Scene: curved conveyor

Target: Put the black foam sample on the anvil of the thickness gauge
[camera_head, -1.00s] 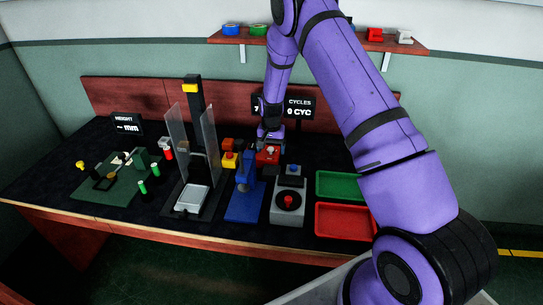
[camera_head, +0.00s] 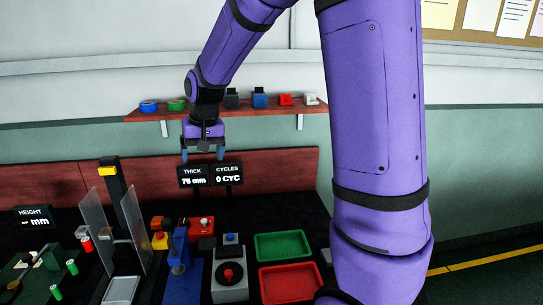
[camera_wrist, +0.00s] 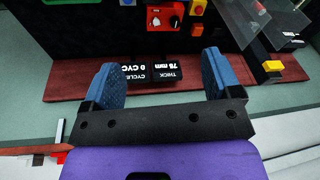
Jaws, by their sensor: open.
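My gripper (camera_head: 203,155) is raised in front of the back wall, just above the THICK display (camera_head: 194,175). Its two blue fingers are apart with nothing between them; they also show in the wrist view (camera_wrist: 160,75). The blue stand (camera_head: 180,248), which looks like the thickness gauge, is on the bench below my gripper. Its anvil (camera_head: 178,270) is small and partly hidden under the stand's head. A small dark block (camera_head: 207,243) sits right of the stand; I cannot tell if it is the black foam sample. A dark block (camera_head: 232,98) also stands on the shelf.
The wall shelf (camera_head: 215,112) holds tape rolls and small blocks. Green (camera_head: 283,234) and red (camera_head: 289,268) trays lie at right. A grey box with a red knob (camera_head: 229,282) is beside the stand. Clear upright panels (camera_head: 98,230) stand at left.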

